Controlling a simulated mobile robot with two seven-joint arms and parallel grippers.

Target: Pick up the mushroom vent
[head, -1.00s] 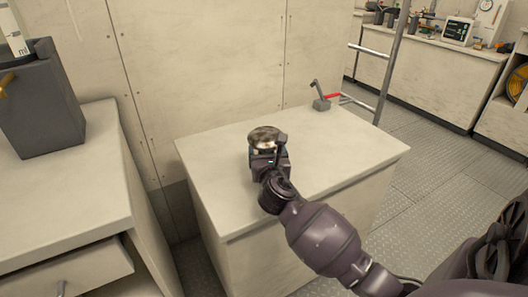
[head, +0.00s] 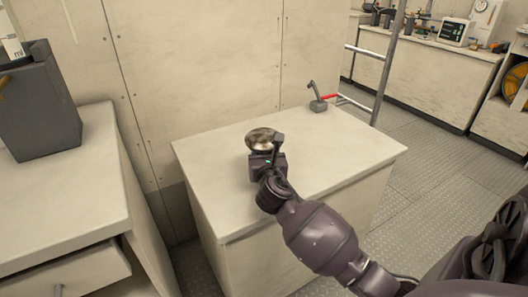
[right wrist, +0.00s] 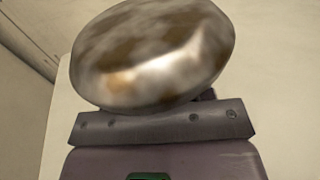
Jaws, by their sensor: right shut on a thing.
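The mushroom vent (head: 262,138) is a rounded, shiny metal cap with brown mottling, over the left part of the white locker top (head: 330,150). My right gripper (head: 266,157) is shut on it, reaching in from the lower right. In the right wrist view the vent's domed cap (right wrist: 155,55) fills the upper middle, just beyond the gripper (right wrist: 165,122). The fingertips and the vent's lower part are hidden. I cannot tell whether the vent touches the top. My left gripper is not in view.
A grey pump-like item with a red handle (head: 318,104) stands at the back right of the locker top. A counter with a dark grey bin (head: 40,110) is at left. The right of the locker top is clear.

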